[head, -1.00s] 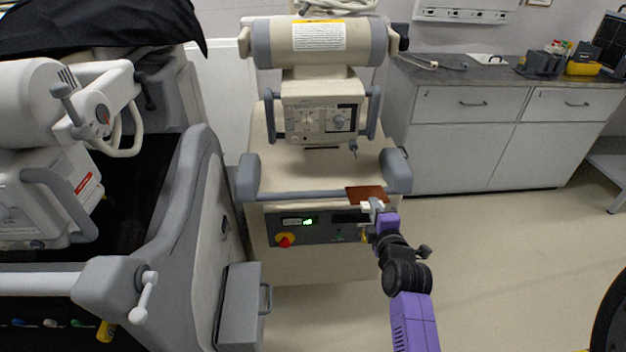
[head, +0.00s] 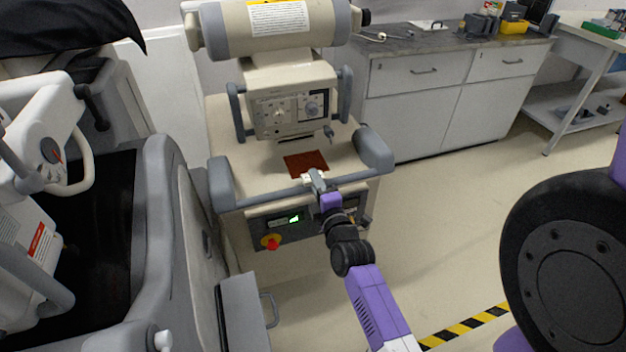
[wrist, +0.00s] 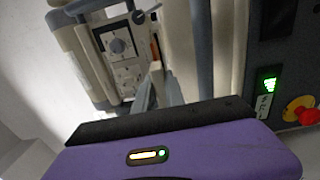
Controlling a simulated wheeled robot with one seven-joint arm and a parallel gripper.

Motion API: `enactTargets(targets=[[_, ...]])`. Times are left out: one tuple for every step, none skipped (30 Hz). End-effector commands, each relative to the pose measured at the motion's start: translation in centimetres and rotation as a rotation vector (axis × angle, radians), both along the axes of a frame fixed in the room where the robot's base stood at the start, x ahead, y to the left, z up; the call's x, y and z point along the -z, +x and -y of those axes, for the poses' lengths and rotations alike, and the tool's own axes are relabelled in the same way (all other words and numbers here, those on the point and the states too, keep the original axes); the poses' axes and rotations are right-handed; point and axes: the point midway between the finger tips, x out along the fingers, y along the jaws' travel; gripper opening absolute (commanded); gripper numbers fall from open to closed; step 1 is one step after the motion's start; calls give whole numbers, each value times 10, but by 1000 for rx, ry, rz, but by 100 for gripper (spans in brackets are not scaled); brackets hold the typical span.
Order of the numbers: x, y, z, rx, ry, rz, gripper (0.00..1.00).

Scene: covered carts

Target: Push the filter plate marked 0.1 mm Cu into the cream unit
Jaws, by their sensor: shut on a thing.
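The copper-brown filter plate (head: 305,163) is flat above the cart's cream deck, in front of the control box; its marking is not readable. My gripper (head: 314,179) is shut on the pale tab at the plate's near edge. The cream unit's control box (head: 290,112), with dials, stands beyond the plate, and a dark slot (head: 296,136) shows under its front. The plate is apart from the slot. In the wrist view, my fingers (wrist: 156,88) hold the pale tab, a thin orange edge of the plate (wrist: 154,50) shows, and the control box (wrist: 118,58) is behind it.
A grey rail (head: 270,197) crosses the cart's front under my gripper, with grey bumpers (head: 375,150) at its ends. A red knob (head: 271,243) is on the lower panel. Another cart (head: 165,220) stands close on the left.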

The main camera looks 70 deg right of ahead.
Motion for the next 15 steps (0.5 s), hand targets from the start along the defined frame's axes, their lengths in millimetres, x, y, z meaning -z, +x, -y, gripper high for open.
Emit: enactTargets(targets=[[-2, 0, 1, 2, -1, 0, 0], [-2, -1, 1, 3, -1, -2, 0], [-3, -1, 1, 5, -1, -2, 0], [-3, -2, 2, 7, 0, 0, 0], [-3, -2, 3, 8, -2, -1, 0], [-2, 1, 5, 8, -3, 0, 0], [-2, 2, 7, 9, -2, 1, 0], [-2, 4, 10, 9, -2, 2, 0], [-3, 6, 12, 9, -2, 3, 0], [-2, 8, 14, 9, -2, 3, 0], [-2, 10, 16, 9, -2, 3, 0], [-3, 12, 19, 9, -2, 2, 0], [-2, 14, 21, 9, -3, 1, 0], [-2, 16, 23, 9, -3, 0, 0], [-2, 18, 26, 9, -4, 0, 0]])
